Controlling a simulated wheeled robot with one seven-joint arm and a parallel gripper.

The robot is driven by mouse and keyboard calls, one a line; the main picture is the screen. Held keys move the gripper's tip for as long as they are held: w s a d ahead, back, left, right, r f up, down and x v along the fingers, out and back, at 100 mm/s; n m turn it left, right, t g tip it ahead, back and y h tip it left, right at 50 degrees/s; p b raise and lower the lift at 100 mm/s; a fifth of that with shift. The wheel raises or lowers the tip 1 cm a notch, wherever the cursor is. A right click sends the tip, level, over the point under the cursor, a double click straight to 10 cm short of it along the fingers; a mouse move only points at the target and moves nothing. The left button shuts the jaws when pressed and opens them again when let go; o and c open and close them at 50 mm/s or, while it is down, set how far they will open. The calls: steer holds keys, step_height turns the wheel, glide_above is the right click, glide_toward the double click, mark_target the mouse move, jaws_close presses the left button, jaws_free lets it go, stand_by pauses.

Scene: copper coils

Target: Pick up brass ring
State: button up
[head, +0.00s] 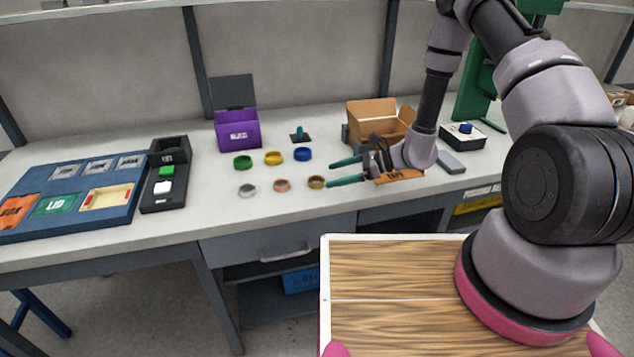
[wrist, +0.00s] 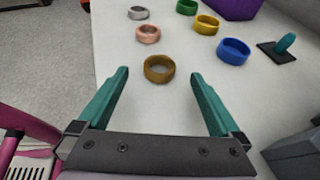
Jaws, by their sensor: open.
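The brass ring (head: 317,182) is a dark golden-brown band lying flat on the white workbench, nearest to my gripper in the front row of rings. In the wrist view the brass ring (wrist: 159,69) lies just ahead of the fingertips, about centred between them. My gripper (head: 338,173) has teal fingers spread wide, with nothing between them; the wrist view shows both fingers of my gripper (wrist: 160,75) apart on either side of the ring's line. The fingers do not touch the ring.
Close by are a copper-pink ring (head: 282,185), a silver ring (head: 247,190), a green ring (head: 242,162), a yellow ring (head: 273,158) and a blue ring (head: 303,154). A purple box (head: 237,131) and an open cardboard box (head: 377,119) stand behind. The bench front is clear.

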mark_target(311, 180)
steer(key=x, duration=0.5)
steer(key=shift+f, duration=0.2)
jaws_close()
steer(key=shift+r, duration=0.1)
